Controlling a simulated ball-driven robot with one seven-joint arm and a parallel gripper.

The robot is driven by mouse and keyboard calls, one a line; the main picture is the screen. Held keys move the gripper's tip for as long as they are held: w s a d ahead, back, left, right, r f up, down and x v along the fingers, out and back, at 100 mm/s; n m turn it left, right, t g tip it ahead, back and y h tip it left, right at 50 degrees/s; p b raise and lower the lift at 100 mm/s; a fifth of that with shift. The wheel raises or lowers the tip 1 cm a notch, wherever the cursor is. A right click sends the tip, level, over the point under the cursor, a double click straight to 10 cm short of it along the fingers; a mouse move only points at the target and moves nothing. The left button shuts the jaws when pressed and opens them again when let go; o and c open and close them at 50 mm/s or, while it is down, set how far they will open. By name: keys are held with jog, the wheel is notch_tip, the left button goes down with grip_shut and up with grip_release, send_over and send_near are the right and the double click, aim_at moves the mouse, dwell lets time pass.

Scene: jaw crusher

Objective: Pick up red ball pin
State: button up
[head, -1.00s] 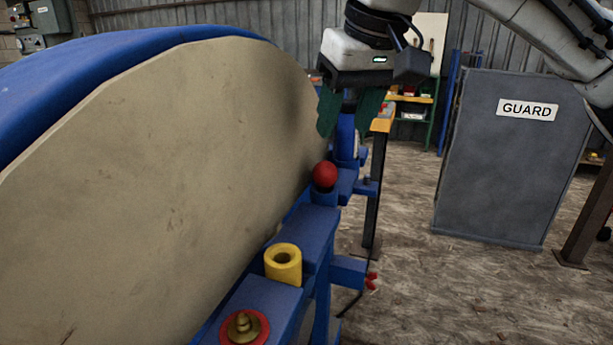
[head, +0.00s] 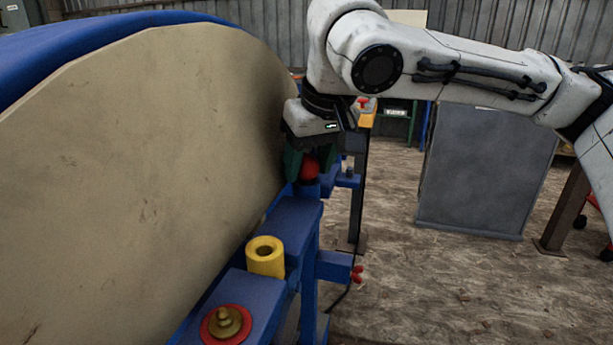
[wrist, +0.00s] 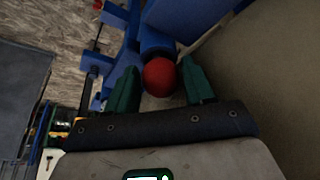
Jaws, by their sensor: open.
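The red ball pin (head: 309,170) stands on the blue frame beside the large tan disc, with its round red head up. In the wrist view the red ball (wrist: 160,77) sits between the two green fingers, atop a blue cylindrical socket. My gripper (head: 308,172) is around the ball from above, its fingers open on either side. In the wrist view my gripper (wrist: 162,88) shows a gap between each finger and the ball. The pin's lower part is hidden.
The tan disc (head: 150,150) rises close at the left of the gripper. A yellow cylinder (head: 265,257) and a brass fitting on a red disc (head: 226,324) stand nearer on the blue frame (head: 290,225). A grey panel (head: 485,170) stands at right.

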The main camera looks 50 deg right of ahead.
jog(key=shift+c, duration=0.3)
jog(key=c, duration=0.9)
jog(key=shift+o, duration=0.2)
jog(key=shift+r, duration=0.1)
